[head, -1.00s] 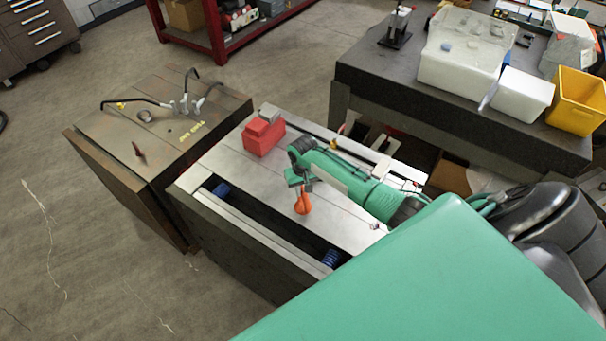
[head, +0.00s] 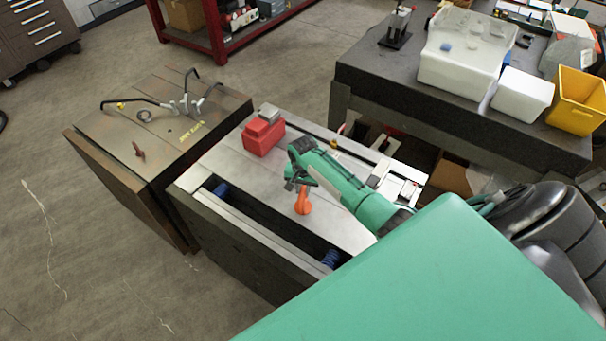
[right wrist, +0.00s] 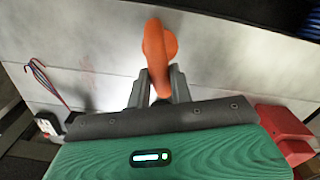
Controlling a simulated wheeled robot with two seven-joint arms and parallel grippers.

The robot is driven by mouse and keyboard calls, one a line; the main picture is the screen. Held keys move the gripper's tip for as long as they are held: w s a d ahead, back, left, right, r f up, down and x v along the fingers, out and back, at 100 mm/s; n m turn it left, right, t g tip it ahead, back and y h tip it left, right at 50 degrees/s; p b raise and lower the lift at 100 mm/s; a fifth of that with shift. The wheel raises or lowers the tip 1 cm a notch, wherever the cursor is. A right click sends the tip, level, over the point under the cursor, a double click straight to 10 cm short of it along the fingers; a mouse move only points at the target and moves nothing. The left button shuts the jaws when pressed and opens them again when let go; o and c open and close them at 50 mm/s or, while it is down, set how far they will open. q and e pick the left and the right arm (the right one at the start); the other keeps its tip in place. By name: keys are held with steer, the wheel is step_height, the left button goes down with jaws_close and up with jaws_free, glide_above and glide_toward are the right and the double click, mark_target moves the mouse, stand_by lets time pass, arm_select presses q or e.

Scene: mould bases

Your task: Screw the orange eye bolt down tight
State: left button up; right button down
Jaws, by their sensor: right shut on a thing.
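The orange eye bolt (head: 303,201) stands on the light metal top of the mould base (head: 238,160), near its long slot. In the right wrist view the orange eye bolt (right wrist: 158,55) shows its ring at the top, with its lower part between the grey fingers. My right gripper (right wrist: 160,88) is shut on the eye bolt. In the head view my right gripper (head: 298,184) sits just above and behind the bolt, partly covered by its own arm. The bolt's thread and hole are hidden. My left gripper is not in view.
A red block (head: 264,137) sits at the mould base's back corner and also shows in the wrist view (right wrist: 285,128). A brown mould base (head: 165,135) with clamps stands to the left. A dark table (head: 380,77) holds white bins and a yellow bin (head: 577,103).

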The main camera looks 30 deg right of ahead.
steer(key=m, duration=0.8)
steer(key=c, duration=1.2)
jaws_free()
steer(key=shift+f, duration=0.1)
steer(key=shift+o, duration=0.2)
steer(key=shift+s+f, duration=0.1)
steer(key=shift+r, duration=2.65)
